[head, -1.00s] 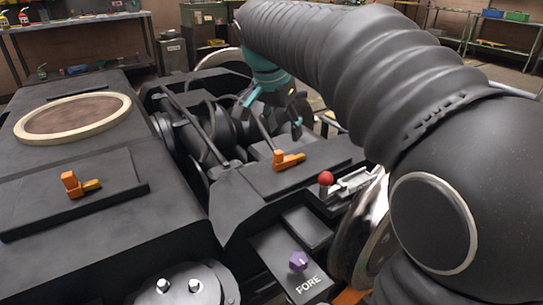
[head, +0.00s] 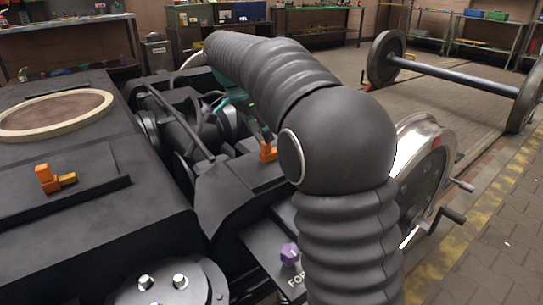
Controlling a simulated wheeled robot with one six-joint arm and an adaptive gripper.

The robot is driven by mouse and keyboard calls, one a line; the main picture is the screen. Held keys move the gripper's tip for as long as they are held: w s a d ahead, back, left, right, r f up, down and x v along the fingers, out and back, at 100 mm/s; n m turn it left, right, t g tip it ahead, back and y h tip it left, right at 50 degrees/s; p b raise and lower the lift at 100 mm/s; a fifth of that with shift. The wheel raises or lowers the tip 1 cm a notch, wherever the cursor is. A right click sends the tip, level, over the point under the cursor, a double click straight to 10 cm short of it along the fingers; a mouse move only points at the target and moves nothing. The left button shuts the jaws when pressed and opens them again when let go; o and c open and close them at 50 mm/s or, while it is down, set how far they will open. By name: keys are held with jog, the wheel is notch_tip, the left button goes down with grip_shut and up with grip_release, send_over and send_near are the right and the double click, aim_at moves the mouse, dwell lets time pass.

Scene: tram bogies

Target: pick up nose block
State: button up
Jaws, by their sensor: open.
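An orange block (head: 268,152) stands on the dark bogie frame, partly hidden by my arm. My gripper (head: 262,133), teal and dark, points down just above and behind it. Its jaws are small in view and partly covered by my arm; they are open, and I cannot tell whether a finger touches the block. A second orange block (head: 47,178) with a short side nose lies on a flat black plate at the left, away from my gripper. A purple knob-like piece (head: 290,254) sits beside the white lettering in front. I cannot tell which piece is the nose block.
A round wood-coloured disc with a pale rim (head: 58,114) lies on the left bogie top. A shiny wheel (head: 421,175) stands right of my arm. A wheelset (head: 455,78) stands on the floor behind. Workbenches line the back wall. The floor at right is mostly clear.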

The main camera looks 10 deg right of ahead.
jog(key=shift+s+b+x, duration=0.2)
jog(key=shift+b+x, duration=0.6)
jog(key=shift+x, duration=2.7)
grip_shut()
